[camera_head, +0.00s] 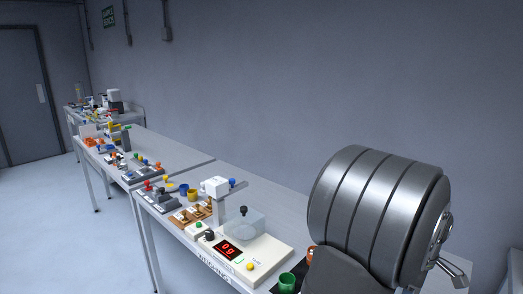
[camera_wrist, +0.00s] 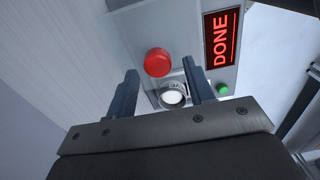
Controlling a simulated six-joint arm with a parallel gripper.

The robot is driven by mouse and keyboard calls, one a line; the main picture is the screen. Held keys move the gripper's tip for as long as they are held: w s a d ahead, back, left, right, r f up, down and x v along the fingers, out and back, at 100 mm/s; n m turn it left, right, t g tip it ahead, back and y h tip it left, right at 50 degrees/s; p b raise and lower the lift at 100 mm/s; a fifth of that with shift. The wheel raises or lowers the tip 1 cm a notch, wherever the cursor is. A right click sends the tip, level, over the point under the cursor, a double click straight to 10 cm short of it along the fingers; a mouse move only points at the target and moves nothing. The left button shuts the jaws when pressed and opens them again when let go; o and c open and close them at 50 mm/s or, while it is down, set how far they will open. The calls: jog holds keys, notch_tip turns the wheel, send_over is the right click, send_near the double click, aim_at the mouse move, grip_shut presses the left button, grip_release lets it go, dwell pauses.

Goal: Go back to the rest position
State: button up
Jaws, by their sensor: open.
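My gripper (camera_wrist: 160,66) shows in the wrist view with its two dark fingers apart and nothing held between them. Past the fingertips is a grey panel (camera_wrist: 187,30) with a red knob (camera_wrist: 157,62), a lit red display (camera_wrist: 221,38) reading "DONE" and a small green button (camera_wrist: 222,90). A round metal ring with a bright white centre (camera_wrist: 173,95) shows between the fingers; I cannot tell whether it touches them. I cannot make out my gripper in the head view.
A large ribbed metal cylinder (camera_head: 372,205) fills the right foreground; I cannot tell whether it is mine. A scale (camera_head: 262,255) reading "0 g" and a green cup (camera_head: 287,283) stand beside it. Tables (camera_head: 262,180) with many small items run left along the wall. Floor (camera_head: 45,215) is clear.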

jog(key=w+a, duration=0.5)
notch_tip(320, 180, up, 17)
jog(key=s+a+r, duration=0.4)
jog(key=s+r, duration=0.1)
jog(key=s, duration=0.4)
jog(key=shift+s+a, duration=0.15)
jog(key=shift+s, duration=0.2)
jog(key=shift+w, duration=0.1)
jog(key=w+d+f, duration=0.4)
jog(key=w+f, duration=0.1)
jog(key=w, duration=0.4)
notch_tip(320, 180, down, 8)
jog(key=shift+w+d+r, duration=0.15)
jog(key=shift+d+r, duration=0.05)
jog(key=shift+d, duration=0.05)
jog(key=shift+r, duration=0.1)
